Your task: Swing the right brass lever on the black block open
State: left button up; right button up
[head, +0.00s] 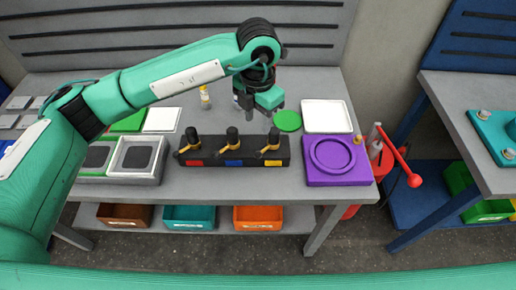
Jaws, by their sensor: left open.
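The black block (215,156) lies on the grey table, with red, blue and yellow labels on its front. Three black knobs with brass levers stand on it. The right brass lever (268,150) is at the block's right end, above the yellow label, and slants down to the left from its knob. The middle lever (233,147) and left lever (186,148) slant the same way. My left gripper (262,112) points down behind the block's right end, above and apart from the right lever. It is open, with nothing seen between its fingers. My right gripper is not in view.
A purple block with a round recess (328,172) stands close right of the black block. A green disc (288,120) and white tray (326,116) lie behind it. Grey trays (136,157) stand left. A small bottle (205,97) stands at the back.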

aim_at(258, 153)
pick_arm(q)
notch_tip(258, 153, down, 13)
jog(key=p, duration=0.3)
jog(key=shift+c, duration=0.2)
grip_shut()
